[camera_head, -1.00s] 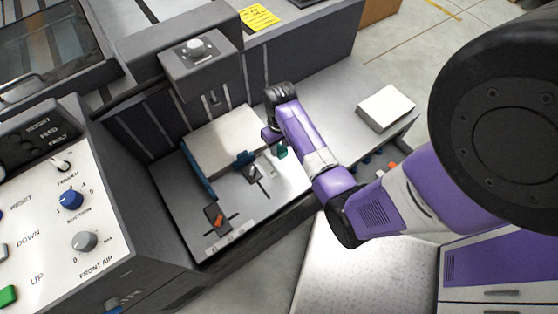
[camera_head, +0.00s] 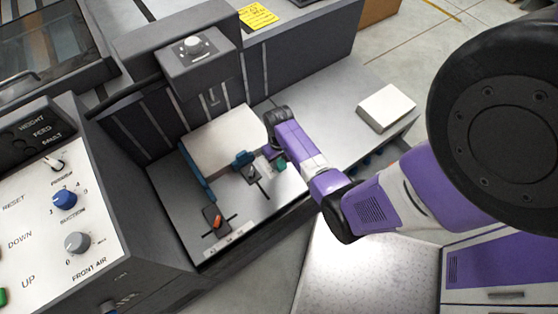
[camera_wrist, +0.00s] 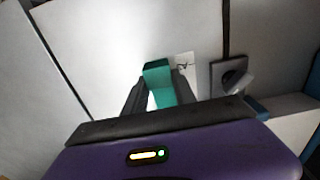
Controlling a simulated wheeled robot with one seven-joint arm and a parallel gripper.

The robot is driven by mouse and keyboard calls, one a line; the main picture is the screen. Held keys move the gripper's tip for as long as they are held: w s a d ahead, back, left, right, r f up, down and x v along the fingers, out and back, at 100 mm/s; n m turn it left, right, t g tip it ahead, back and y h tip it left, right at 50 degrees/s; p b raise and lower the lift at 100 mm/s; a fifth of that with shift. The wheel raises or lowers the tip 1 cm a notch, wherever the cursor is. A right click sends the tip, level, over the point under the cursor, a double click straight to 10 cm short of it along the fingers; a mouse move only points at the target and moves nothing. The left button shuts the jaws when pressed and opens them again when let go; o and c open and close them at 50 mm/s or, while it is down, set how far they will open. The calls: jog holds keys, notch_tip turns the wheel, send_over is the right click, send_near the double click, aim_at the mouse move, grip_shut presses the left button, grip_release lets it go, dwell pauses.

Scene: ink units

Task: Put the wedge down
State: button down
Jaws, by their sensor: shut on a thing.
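The wedge (camera_wrist: 158,84) is a small teal-green block. In the wrist view it sits between the two dark fingers of my gripper (camera_wrist: 162,98), which is shut on it. In the head view the wedge (camera_head: 281,165) shows as a teal spot just below the end of my purple arm, over the grey feeder table. A small white label with a dark mark (camera_wrist: 185,66) lies beside the wedge in the wrist view. I cannot tell whether the wedge touches the table surface.
A paper stack (camera_head: 224,142) with blue guides lies left of my gripper. A dark lever with an orange knob (camera_head: 213,219) is near the table's front. A white block of paper (camera_head: 386,107) sits at right. A control panel (camera_head: 60,215) stands at left.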

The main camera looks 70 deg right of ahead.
aim_at(279, 161)
jog(key=shift+f, duration=0.15)
jog(key=c, duration=1)
grip_release()
notch_tip(279, 161, up, 12)
jog(key=p, duration=0.2)
jog(key=s+a+r+n+t+h, duration=0.1)
jog(key=s+a+n+t+h, duration=0.15)
jog(key=a, duration=0.55)
jog(key=s+a+r+n+t+h, duration=0.15)
jog(key=a+t, duration=0.25)
jog(key=a, duration=0.5)
jog(key=s+a+r+n+t+y, duration=0.1)
jog(key=s+a+r+t, duration=0.1)
jog(key=r, duration=0.6)
jog(key=s+a+r+n+t+y, duration=0.1)
jog(key=s+a+r+t, duration=0.1)
jog(key=a+r, duration=0.3)
jog(key=s+a+r+n+t+y, duration=0.1)
jog(key=s+a+r+t+y, duration=0.1)
jog(key=r, duration=1.1)
jog(key=shift+s+a+t, duration=0.2)
jog(key=shift+a+t, duration=0.25)
jog(key=shift+t, duration=0.2)
jog(key=shift+s+a+t, duration=0.2)
jog(key=shift+a+t, duration=0.25)
jog(key=shift+t, duration=0.15)
